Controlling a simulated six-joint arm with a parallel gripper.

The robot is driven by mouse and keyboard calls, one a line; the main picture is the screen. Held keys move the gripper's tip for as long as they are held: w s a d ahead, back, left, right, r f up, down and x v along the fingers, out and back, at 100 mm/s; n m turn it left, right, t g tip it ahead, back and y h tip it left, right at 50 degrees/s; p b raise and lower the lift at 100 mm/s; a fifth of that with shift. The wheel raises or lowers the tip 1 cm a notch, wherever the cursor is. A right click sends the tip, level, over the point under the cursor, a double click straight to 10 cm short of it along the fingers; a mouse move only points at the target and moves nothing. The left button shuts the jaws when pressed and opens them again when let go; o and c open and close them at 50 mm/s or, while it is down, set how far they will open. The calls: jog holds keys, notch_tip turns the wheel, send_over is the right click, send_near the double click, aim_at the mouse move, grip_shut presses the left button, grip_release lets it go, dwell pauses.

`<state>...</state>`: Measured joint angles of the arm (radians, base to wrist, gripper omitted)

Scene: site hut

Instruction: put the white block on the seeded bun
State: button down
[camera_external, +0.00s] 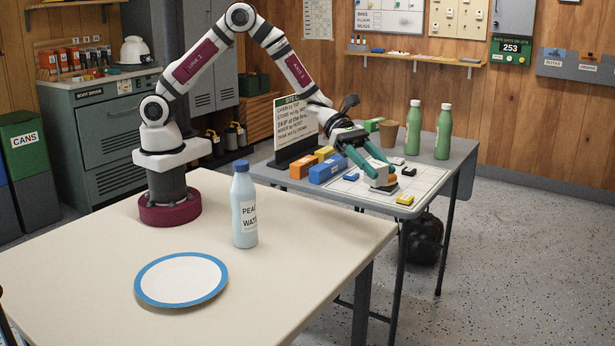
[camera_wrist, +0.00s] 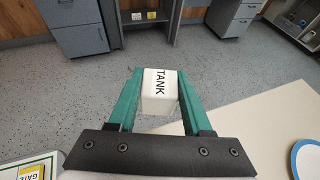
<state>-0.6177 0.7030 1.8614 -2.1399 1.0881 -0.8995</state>
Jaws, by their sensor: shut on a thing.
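The white block, marked TANK, is between the two green fingers of my gripper (camera_wrist: 157,85) in the wrist view, with its white top (camera_wrist: 154,106) showing. My gripper is shut on it. In the external view my gripper (camera_external: 382,172) points down near the front edge of the grey table, and the block (camera_external: 379,181) shows low between the fingers. I cannot tell how far it is above the surface. I cannot make out a seeded bun in either view.
The pale table holds a water bottle (camera_external: 244,208) and blue-rimmed plate (camera_external: 181,279).

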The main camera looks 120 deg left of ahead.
jog(key=s+a+r+n+y, duration=0.1)
jog(key=s+a+n+y, duration=0.35)
jog(key=a, duration=0.55)
jog(key=s+a+n+y, duration=0.35)
jog(key=a+y, duration=0.25)
jog(key=a, duration=0.4)
jog(key=shift+n+h, duration=0.25)
jog(key=shift+n, duration=0.15)
jog(key=a+f, duration=0.2)
jog(key=a, duration=0.1)
jog(key=s+a+f, duration=0.1)
jog(key=a+f, duration=0.1)
jog(key=a, duration=0.1)
jog(key=s+a+f, duration=0.1)
jog(key=a+f, duration=0.1)
jog(key=a, duration=0.2)
jog(key=shift+s+a, duration=0.1)
jog(key=shift+s, duration=0.1)
jog(key=shift+a+f, duration=0.15)
jog(key=shift+f, duration=0.9)
jog(key=shift+a+f, duration=0.1)
jog(key=shift+f, duration=0.95)
jog(key=shift+f, duration=0.1)
jog(key=shift+c, duration=1.7)
grip_release()
